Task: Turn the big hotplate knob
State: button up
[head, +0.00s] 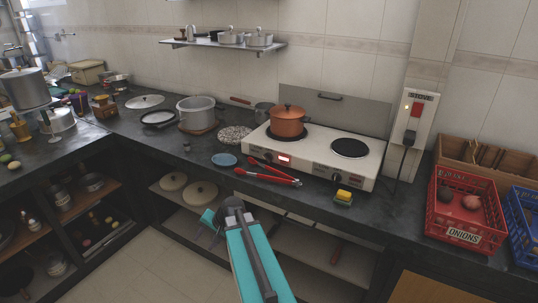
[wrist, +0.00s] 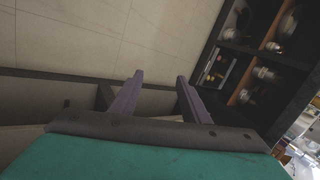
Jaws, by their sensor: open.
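A white two-plate hotplate (head: 320,160) stands on the dark counter against the back wall. Its front face has a small red-lit display (head: 284,160) and dark knobs; one knob (head: 335,178) is towards the right. I cannot tell which knob is the big one. An orange lidded pot (head: 288,121) sits on the left plate; the right plate (head: 350,149) is bare. My gripper (wrist: 159,78) is open and empty in the wrist view, over floor tiles. In the head view my teal arm reaches up from the bottom, below and apart from the hotplate; its fingertips are not clear there.
Red tongs (head: 274,174), a blue dish (head: 224,160) and a yellow sponge (head: 344,194) lie before the hotplate. A red onion crate (head: 467,225) stands right. Shelves with pots (head: 200,193) lie under the counter edge. The floor (head: 150,265) is clear.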

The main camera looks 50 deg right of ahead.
jog(key=d+r+m+t+h+p, duration=0.1)
jog(key=d+r+t+p, duration=0.1)
jog(key=d+r, duration=0.85)
jog(key=m+t+h+p, duration=0.2)
jog(key=m+h+p, duration=0.1)
jog(key=m+h, duration=0.15)
send_near(267, 158)
jog(key=v, duration=0.5)
jog(key=shift+r+n, duration=0.15)
jog(key=shift+n, duration=0.3)
jog(key=shift+w, duration=0.15)
jog(key=shift+p+x, duration=1.1)
jog(key=shift+x, duration=5.75)
jog(key=shift+c, duration=0.2)
